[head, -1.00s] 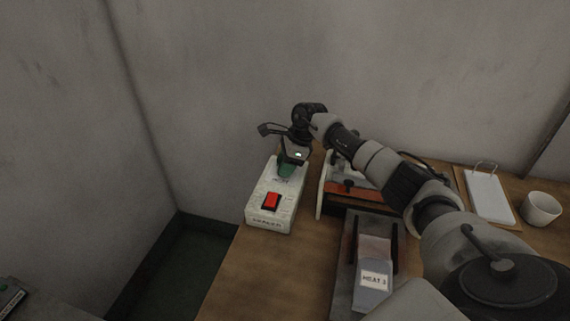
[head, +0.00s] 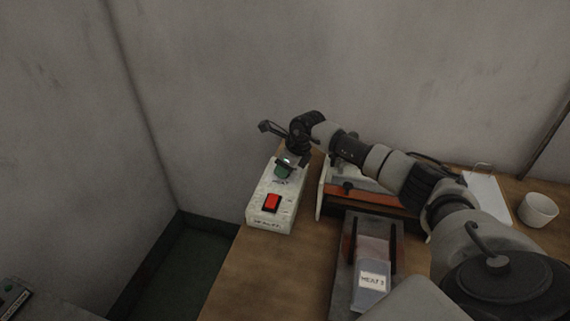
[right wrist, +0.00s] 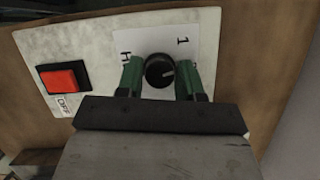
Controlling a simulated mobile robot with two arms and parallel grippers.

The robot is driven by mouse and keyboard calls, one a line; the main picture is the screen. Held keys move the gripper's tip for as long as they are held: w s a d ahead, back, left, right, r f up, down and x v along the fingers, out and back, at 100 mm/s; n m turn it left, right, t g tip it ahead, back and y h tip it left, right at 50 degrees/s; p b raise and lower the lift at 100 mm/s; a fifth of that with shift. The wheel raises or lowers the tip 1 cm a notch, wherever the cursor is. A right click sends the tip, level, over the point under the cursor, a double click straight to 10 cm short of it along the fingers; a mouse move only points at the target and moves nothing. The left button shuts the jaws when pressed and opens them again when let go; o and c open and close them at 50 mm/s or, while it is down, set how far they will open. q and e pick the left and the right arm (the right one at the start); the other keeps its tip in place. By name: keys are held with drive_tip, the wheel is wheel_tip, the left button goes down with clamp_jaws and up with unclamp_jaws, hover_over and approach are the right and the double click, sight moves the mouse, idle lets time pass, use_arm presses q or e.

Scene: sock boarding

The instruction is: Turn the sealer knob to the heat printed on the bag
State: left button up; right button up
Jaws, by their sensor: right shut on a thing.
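The sealer's pale control box (head: 256,205) stands at the bench's left end, with a red switch (head: 271,203) near its front. In the right wrist view the black round knob (right wrist: 159,71) sits on a white dial plate (right wrist: 196,58); a "1" and part of an "H" show, other marks are hidden. Its light pointer line points roughly right in that view. My right gripper (head: 284,169) is shut on the knob, its green fingers (right wrist: 160,78) on either side. The bag (head: 370,296) lies in front of the sealer, its label (head: 373,280) reading "HEAT 3". My left gripper is not in view.
The sealer body with its orange-edged bar (head: 372,205) is right of the box, under my right arm. A white cup (head: 538,209) and a clipboard (head: 486,197) are at the right. Bare bench (head: 265,270) lies in front of the box; walls stand behind and left.

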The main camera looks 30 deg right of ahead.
drive_tip(key=m+h, duration=0.1)
drive_tip(key=m, duration=0.2)
drive_tip(key=shift+r+t+p, duration=0.1)
drive_tip(key=shift+t+p, duration=0.2)
drive_tip(key=m+h, duration=0.1)
drive_tip(key=m, duration=0.1)
drive_tip(key=shift+a+m, duration=0.1)
drive_tip(key=shift+m, duration=0.2)
drive_tip(key=m+h, duration=0.1)
drive_tip(key=m, duration=0.1)
drive_tip(key=shift+m, duration=0.3)
drive_tip(key=shift+m+h+b, duration=0.6)
drive_tip(key=shift+m+b, duration=0.1)
drive_tip(key=shift+m, duration=0.9)
drive_tip(key=o, duration=0.9)
drive_tip(key=shift+c, duration=0.2)
drive_tip(key=b+v, duration=0.1)
drive_tip(key=v, duration=0.9)
drive_tip(key=shift+a+r, duration=0.15)
drive_tip(key=shift+r, duration=0.25)
drive_tip(key=shift+f, duration=0.1)
